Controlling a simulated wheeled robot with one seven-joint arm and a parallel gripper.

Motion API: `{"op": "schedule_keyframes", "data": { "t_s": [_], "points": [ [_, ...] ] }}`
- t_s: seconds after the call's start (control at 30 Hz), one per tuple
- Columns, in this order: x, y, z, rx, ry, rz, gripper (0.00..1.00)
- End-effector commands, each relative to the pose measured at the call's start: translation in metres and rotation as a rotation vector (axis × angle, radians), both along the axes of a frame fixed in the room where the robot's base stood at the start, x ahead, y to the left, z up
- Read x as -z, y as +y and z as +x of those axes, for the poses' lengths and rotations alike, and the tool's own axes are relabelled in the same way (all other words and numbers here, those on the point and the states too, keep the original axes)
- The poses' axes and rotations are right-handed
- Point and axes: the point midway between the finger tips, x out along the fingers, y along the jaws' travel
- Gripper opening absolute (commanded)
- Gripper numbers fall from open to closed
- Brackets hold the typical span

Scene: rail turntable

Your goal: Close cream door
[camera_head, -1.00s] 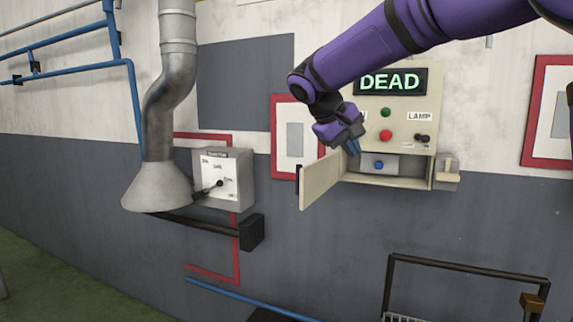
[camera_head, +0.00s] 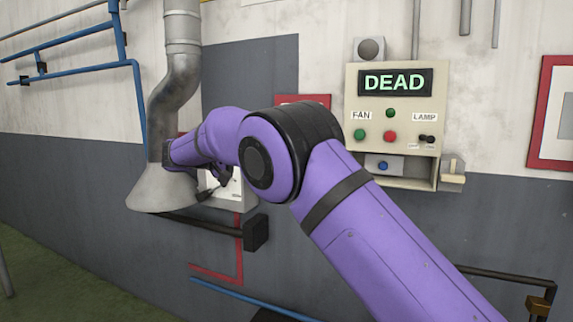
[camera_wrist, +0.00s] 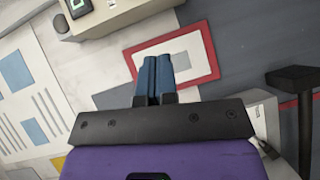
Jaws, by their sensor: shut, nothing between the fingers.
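The cream control box (camera_head: 353,95) hangs on the wall in the head view. The open compartment at its bottom shows a blue button (camera_head: 383,166). The cream door is hidden behind my arm in the head view, so I cannot tell its angle. In the wrist view my gripper (camera_wrist: 155,60) has its two blue fingers together and empty, in front of a red-framed panel (camera_wrist: 205,50). A cream box-like surface (camera_wrist: 120,17) lies above it; I cannot tell whether the door is part of it. The fingertips are not clear in the head view.
A grey duct (camera_head: 180,95) with a flared end (camera_head: 160,190) stands left of my arm. A lever switch box (camera_head: 240,205) is partly covered by my arm. A small cream handle (camera_head: 453,173) sits right of the compartment. Black rails (camera_head: 500,273) stand low right.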

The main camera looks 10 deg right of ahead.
Motion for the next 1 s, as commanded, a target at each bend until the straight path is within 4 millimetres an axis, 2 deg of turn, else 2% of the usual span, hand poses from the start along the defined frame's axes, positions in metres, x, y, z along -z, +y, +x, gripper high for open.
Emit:
{"op": "schedule_keyframes", "data": {
  "t_s": [0.17, 0.67, 1.0],
  "points": [
    [0.001, -0.012, 0.005, 0.002, -0.003, -0.004, 0.00],
    [0.014, -0.097, 0.032, 0.003, -0.001, -0.002, 0.00],
    [0.020, -0.125, 0.015, 0.000, -0.002, -0.002, 0.00]
  ]
}}
